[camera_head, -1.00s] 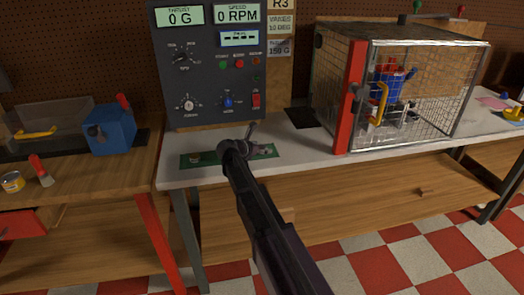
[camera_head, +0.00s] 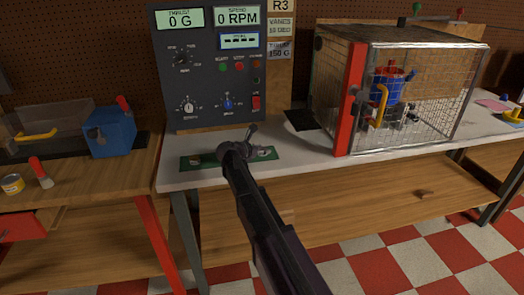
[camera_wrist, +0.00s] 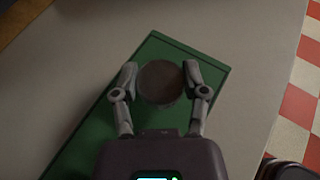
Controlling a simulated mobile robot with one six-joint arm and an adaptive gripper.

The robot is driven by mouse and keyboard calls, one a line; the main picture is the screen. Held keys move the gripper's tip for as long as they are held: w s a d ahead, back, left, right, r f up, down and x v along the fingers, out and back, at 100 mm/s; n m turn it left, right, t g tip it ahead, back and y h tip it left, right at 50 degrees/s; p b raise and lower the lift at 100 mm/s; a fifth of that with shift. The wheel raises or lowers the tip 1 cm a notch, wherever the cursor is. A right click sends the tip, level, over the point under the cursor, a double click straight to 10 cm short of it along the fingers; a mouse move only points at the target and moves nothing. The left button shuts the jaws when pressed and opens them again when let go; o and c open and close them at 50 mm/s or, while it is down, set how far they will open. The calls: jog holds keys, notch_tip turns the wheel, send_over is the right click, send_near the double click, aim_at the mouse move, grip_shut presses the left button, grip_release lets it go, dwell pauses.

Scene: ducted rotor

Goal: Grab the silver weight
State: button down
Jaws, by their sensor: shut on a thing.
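The weight (camera_wrist: 160,84) shows in the wrist view as a round, dark grey disc seen from above. It sits over the green tray (camera_wrist: 75,150), close to the tray's far end. My gripper (camera_wrist: 161,74) has one finger on each side of the disc and is shut on it. I cannot tell whether the disc is lifted off the tray. In the head view my gripper (camera_head: 250,150) is low over the right part of the green tray (camera_head: 222,166), and my arm hides part of the tray.
A second small round piece (camera_head: 195,160) is at the tray's left end. A control panel (camera_head: 208,75) stands behind the tray. A wire cage (camera_head: 425,110) with a red post stands to the right. A blue box (camera_head: 112,135) is on the left wooden bench. The white benchtop (camera_head: 300,155) is clear between tray and cage.

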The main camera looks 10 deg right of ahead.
jog(key=shift+r, duration=0.15)
notch_tip(320, 180, up, 2)
jog(key=shift+r+p, duration=0.1)
jog(key=shift+p, duration=1.1)
jog(key=shift+r+p, duration=0.8)
jog(key=shift+p, duration=0.05)
jog(key=s, duration=1.6)
jog(key=shift+a+r+p, duration=0.3)
jog(key=shift+r+p, duration=0.1)
